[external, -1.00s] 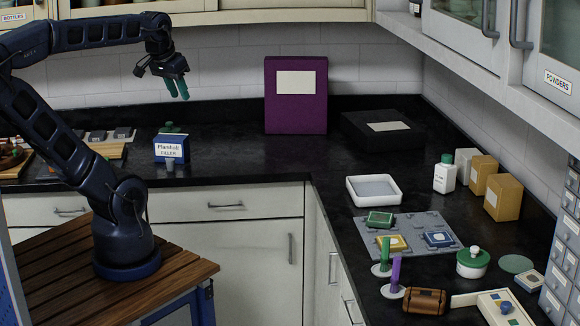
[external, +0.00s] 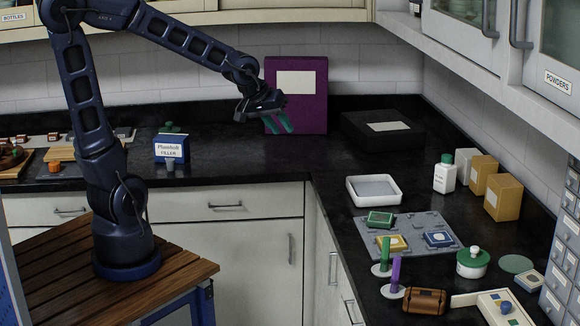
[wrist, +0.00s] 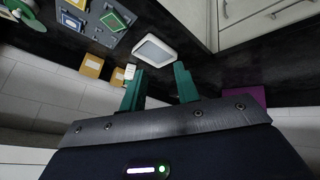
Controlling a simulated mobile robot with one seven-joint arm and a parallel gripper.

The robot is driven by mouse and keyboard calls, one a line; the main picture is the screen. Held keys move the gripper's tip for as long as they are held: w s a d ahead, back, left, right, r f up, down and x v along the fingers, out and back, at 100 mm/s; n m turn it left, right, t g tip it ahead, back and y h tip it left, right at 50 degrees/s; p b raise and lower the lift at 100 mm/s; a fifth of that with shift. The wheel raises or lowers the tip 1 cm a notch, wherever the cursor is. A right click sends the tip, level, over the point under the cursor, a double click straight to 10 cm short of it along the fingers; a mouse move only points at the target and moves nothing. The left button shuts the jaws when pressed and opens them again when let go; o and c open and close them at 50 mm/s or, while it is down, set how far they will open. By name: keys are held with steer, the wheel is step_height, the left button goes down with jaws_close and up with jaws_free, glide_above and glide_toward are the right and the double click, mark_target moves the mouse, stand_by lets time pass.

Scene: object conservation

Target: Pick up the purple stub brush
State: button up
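The purple stub brush (external: 396,272) stands upright on a round white base on the black counter at the right in the external view. A green stub brush (external: 385,251) stands just behind it. I cannot make out the purple brush in the wrist view. My gripper (external: 281,124) is in the air in front of the purple binder box, well to the left of and above the brush. Its two teal fingers are apart and empty in the wrist view (wrist: 160,70).
A green-lidded jar (external: 472,263) stands to the right. The counter's front edge runs close left of the brushes.

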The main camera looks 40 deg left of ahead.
steer(key=s+d+f+n+h, duration=0.2)
steer(key=d+f, duration=0.1)
steer(key=d, duration=0.6)
steer(key=s+d+f+n+h, duration=0.1)
steer(key=d+f+h, duration=0.15)
steer(key=d, duration=0.65)
steer(key=s+d+f+n+h, duration=0.2)
steer(key=d+f, duration=0.1)
steer(key=d, duration=0.6)
steer(key=s+d+r+n+h, duration=0.45)
steer(key=s+d+n, duration=0.2)
steer(key=d, duration=0.25)
steer(key=s+r+n+t+h, duration=0.2)
steer(key=s+r+n+t, duration=0.15)
steer(key=r+n, duration=0.85)
steer(key=m, duration=0.2)
glide_toward(395, 279)
steer(key=shift+w+d+r+n+g, duration=0.15)
steer(key=shift+w+r+g, duration=0.1)
steer(key=shift+w, duration=0.3)
steer(key=shift+w+d+r+n+g, duration=0.1)
steer(key=shift+w+r+g, duration=0.1)
steer(key=shift+w, duration=0.3)
steer(key=shift+w+d+f, duration=0.15)
steer(key=shift+d+f, duration=0.05)
steer(key=shift+x, duration=5.15)
jaws_close()
